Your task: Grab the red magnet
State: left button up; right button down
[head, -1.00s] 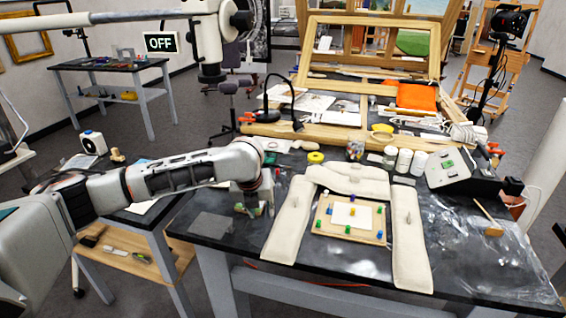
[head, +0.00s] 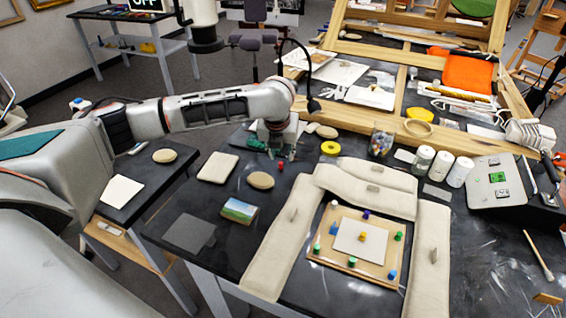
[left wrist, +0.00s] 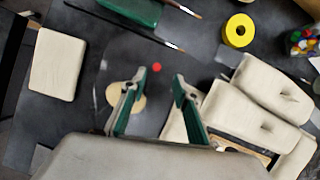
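The red magnet (head: 280,167) is a small red piece on the dark table, just in front of my left gripper (head: 275,153) in the head view. In the left wrist view the red magnet (left wrist: 156,67) lies just beyond the fingertips, midway between them. My left gripper (left wrist: 159,78) is open there, with its green-lined fingers apart and nothing between them. It seems to hang above the table; the exact height is unclear. My right gripper is not in view.
Beige weight bags (head: 280,250) frame a wooden board (head: 335,262) holding several coloured magnets. A round beige pad (head: 260,180), a small landscape picture (head: 239,210) and a square beige pad (head: 218,167) lie nearby. A yellow tape roll (head: 330,148) and magnet jar (head: 381,140) stand behind.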

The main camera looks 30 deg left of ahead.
aim_at(281, 163)
pick_arm(q)
jog(key=x, duration=0.6)
jog(key=shift+a, duration=0.3)
jog(key=shift+c, duration=0.3)
jog(key=c, duration=0.7)
